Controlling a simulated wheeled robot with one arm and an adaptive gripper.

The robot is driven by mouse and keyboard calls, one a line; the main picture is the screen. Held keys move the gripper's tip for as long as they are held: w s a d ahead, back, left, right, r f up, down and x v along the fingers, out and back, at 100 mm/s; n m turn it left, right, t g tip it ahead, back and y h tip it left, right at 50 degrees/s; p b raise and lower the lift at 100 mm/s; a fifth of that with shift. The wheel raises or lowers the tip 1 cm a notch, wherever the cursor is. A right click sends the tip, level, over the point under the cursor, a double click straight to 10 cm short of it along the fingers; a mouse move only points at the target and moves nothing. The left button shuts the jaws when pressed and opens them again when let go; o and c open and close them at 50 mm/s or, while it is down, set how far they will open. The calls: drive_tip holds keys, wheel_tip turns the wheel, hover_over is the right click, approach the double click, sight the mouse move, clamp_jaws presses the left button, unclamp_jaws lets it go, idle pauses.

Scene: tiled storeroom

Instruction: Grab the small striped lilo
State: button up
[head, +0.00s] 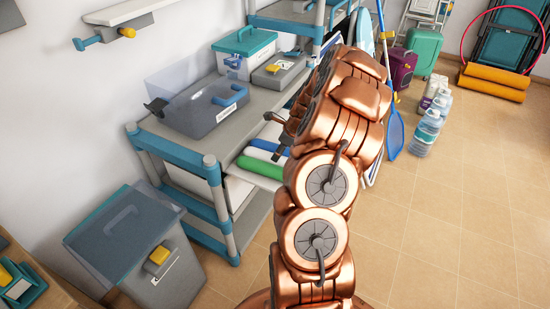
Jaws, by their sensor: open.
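A striped thing (262,154) in white, blue and green bands, which looks like the lilo, lies on the lower level of the grey and blue shelf unit (195,150). Its right part is hidden behind my arm. My gripper (273,136) is at the left side of my copper arm, its dark fingers apart and empty. In the picture it overlaps the upper right of the striped thing. I cannot tell how far apart they are in depth.
A clear bin (205,108), a teal-lidded box (243,48) and a grey case (279,72) stand on the shelf top. A lidded grey bin (155,255) stands front left. Water bottles (426,130) stand at right. The tiled floor (450,220) at lower right is clear.

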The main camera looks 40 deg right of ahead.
sight(256, 159)
drive_tip(key=shift+p+x, duration=0.4)
drive_tip(key=shift+x, duration=1.5)
drive_tip(key=shift+s, duration=0.1)
clamp_jaws()
